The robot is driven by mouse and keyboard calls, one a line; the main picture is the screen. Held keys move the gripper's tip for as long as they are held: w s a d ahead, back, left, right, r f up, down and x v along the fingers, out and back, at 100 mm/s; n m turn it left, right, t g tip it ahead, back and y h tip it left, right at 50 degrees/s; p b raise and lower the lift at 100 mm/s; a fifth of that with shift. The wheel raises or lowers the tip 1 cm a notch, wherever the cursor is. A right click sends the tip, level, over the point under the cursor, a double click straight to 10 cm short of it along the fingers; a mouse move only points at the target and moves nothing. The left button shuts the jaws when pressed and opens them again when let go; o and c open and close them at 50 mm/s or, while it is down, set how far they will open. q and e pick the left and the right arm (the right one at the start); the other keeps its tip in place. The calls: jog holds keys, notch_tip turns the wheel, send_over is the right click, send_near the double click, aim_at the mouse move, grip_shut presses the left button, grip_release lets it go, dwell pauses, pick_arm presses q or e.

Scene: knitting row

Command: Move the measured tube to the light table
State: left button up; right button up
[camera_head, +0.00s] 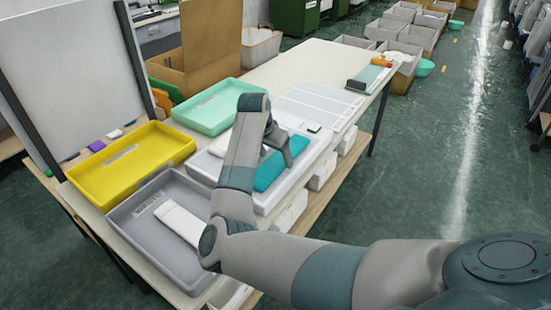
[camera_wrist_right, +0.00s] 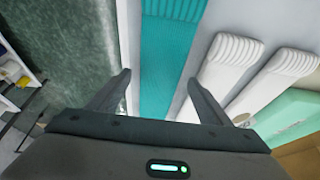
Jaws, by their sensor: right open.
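A teal knitted tube (camera_head: 269,172) lies in a white tray (camera_head: 262,206) on the bench, partly behind my right arm in the head view. In the right wrist view the teal tube (camera_wrist_right: 170,50) runs between my finger lines. My right gripper (camera_head: 284,152) is over this tray, open and empty; its spread fingers (camera_wrist_right: 160,78) also show in the wrist view. Two white ribbed-end tubes (camera_wrist_right: 228,65) lie beside the teal one there. A pale lined panel (camera_head: 318,105) lies farther along the bench; whether it is the light table is unclear. My left gripper is out of view.
A grey tray (camera_head: 128,222) holds a white folded piece (camera_head: 180,222). A yellow tray (camera_head: 105,190) and a mint tray (camera_head: 205,122) stand along the far side. A tall white board (camera_head: 70,75) rises at the left. Bare bench (camera_head: 290,75) shows at the back.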

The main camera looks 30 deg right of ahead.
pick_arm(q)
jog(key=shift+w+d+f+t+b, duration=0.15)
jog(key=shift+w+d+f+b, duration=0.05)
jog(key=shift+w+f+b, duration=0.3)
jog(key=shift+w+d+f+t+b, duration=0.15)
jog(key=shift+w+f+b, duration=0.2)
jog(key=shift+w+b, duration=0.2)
pick_arm(e)
jog(key=v, duration=1)
jog(key=shift+r, duration=0.25)
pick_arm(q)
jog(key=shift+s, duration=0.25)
pick_arm(e)
jog(key=shift+s+a, duration=0.1)
jog(key=shift+a, duration=0.05)
